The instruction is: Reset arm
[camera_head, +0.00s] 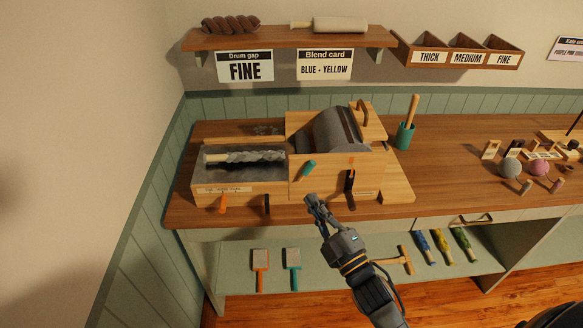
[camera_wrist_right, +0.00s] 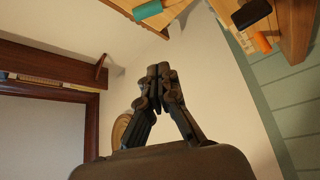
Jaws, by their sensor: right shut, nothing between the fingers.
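My right gripper (camera_head: 316,203) is in front of the wooden drum machine, close to the front edge of the bench in the head view. Its fingers are together with nothing between them, as the right wrist view (camera_wrist_right: 158,72) also shows. The drum machine (camera_head: 343,135) has a grey drum, a wooden frame, and teal, orange and black handles on its front. I cannot tell exactly how far the fingertips are from its front. My left gripper is not in view.
The workbench (camera_head: 440,205) carries a teal cup (camera_head: 404,136) and grey and pink balls on the right. A lower shelf (camera_head: 330,277) holds two paddle brushes, a mallet (camera_head: 396,261) and coloured bundles. A wall shelf (camera_head: 285,40) is above. Open floor lies in front at lower right.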

